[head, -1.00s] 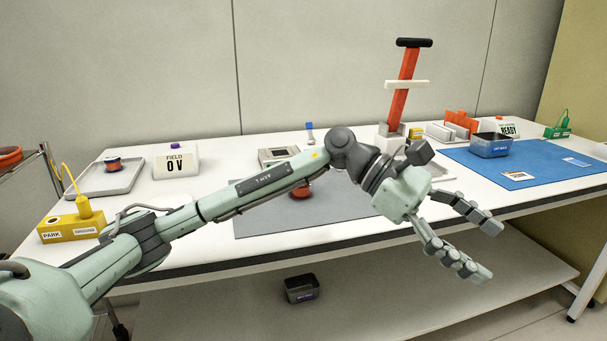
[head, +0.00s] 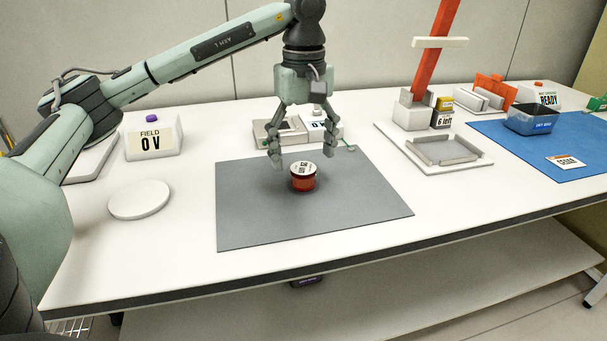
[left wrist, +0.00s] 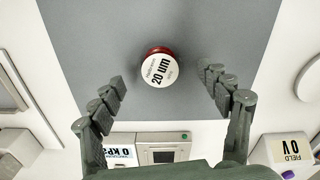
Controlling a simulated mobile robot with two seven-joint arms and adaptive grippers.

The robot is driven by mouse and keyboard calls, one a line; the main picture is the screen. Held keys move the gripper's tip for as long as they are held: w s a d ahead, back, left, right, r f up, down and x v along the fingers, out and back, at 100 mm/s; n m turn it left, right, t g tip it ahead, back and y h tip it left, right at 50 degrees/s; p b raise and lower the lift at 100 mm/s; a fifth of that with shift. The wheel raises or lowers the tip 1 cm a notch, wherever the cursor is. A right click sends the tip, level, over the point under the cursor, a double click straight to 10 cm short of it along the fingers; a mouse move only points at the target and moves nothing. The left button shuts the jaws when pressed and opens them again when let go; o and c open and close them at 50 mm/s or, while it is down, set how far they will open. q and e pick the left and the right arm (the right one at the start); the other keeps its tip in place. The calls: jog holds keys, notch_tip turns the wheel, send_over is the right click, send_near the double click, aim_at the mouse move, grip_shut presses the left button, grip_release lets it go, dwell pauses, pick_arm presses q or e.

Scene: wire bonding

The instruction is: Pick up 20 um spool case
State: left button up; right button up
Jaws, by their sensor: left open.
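The 20 um spool case (head: 303,177) is a small round red case with a white label on top. It stands on the grey mat (head: 350,215). In the left wrist view its label (left wrist: 159,70) reads "20 um", and it lies between and beyond my open fingertips. My left gripper (head: 302,155) points down above the mat, fingers spread and empty, just behind and above the case. The fingers (left wrist: 163,85) do not appear to touch it. My right gripper is not in view.
Behind the mat is a small instrument (head: 280,132) with a display. A FIELD 0 V box (head: 152,138) and a white disc (head: 139,200) are at left. A white tray (head: 440,165), a red-orange post (head: 435,60) and a blue mat (head: 510,150) are at right.

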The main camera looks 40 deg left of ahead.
aim_at(304, 168)
pick_arm(q)
notch_tip(304, 168, down, 4)
jog(key=shift+r, duration=0.1)
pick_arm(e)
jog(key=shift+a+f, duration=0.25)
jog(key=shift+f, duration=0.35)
pick_arm(q)
jog(key=shift+c, duration=0.9)
jog(key=c, duration=1.2)
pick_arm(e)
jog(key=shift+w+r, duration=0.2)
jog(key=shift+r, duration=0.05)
